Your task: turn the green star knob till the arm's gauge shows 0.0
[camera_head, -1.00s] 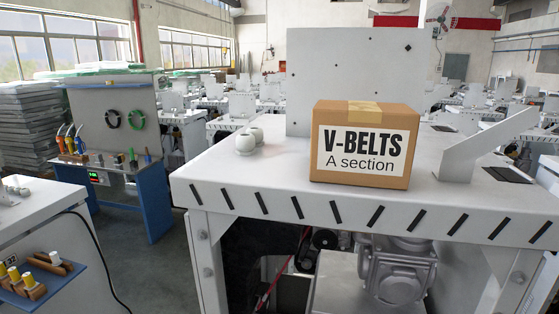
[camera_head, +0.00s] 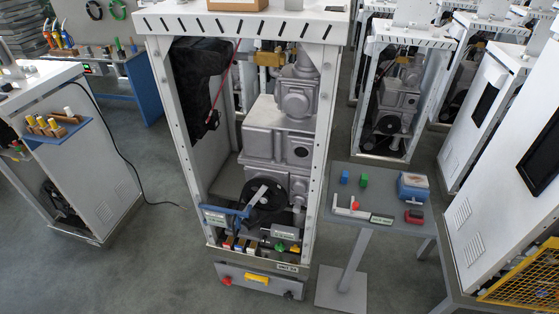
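A small green knob-like part (camera_head: 280,246) sits low in the open front of the dispenser frame (camera_head: 327,130), near its bottom edge. It is too small to tell whether it is a star knob. A black round wheel (camera_head: 265,205) with a pale bar across it is above and left of the green part. A blue bar (camera_head: 228,211) with small pale labels is left of the wheel. I cannot make out a gauge or read any value.
A grey side table (camera_head: 385,178) stands right of the frame with small coloured items. A low box (camera_head: 257,280) with red and yellow parts is at the frame's foot. A white cabinet (camera_head: 110,190) with a black cable stands left. Grey floor between is open.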

